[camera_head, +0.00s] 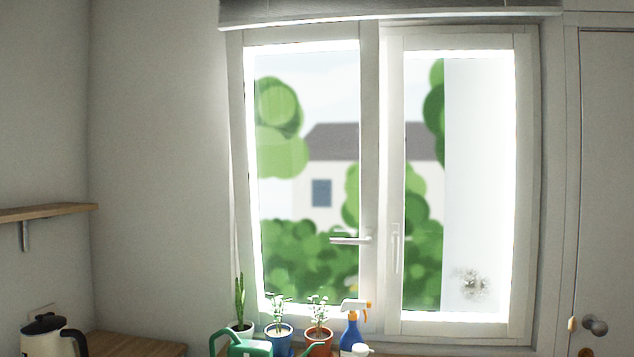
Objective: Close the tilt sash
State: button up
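The window has two sashes side by side. The left sash (370,130) has its handle (350,240) lying level, pointing left. Its left edge looks slanted against the frame, as if the top leans into the room; the size of any gap is hard to tell. The right sash (527,180) sits square in its frame, and its handle (396,250) hangs straight down. My gripper is not in view.
Below the left sash stand a snake plant (240,302), a blue pot (279,340), an orange pot (319,341), a spray bottle (351,332) and a green watering can (250,347). A kettle (45,338) and wall shelf (45,211) are left, a door knob (594,325) right.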

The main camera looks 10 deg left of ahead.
aim_at(240, 44)
jog(key=z, duration=0.3)
jog(key=i, duration=1.1)
jog(key=u, duration=0.35)
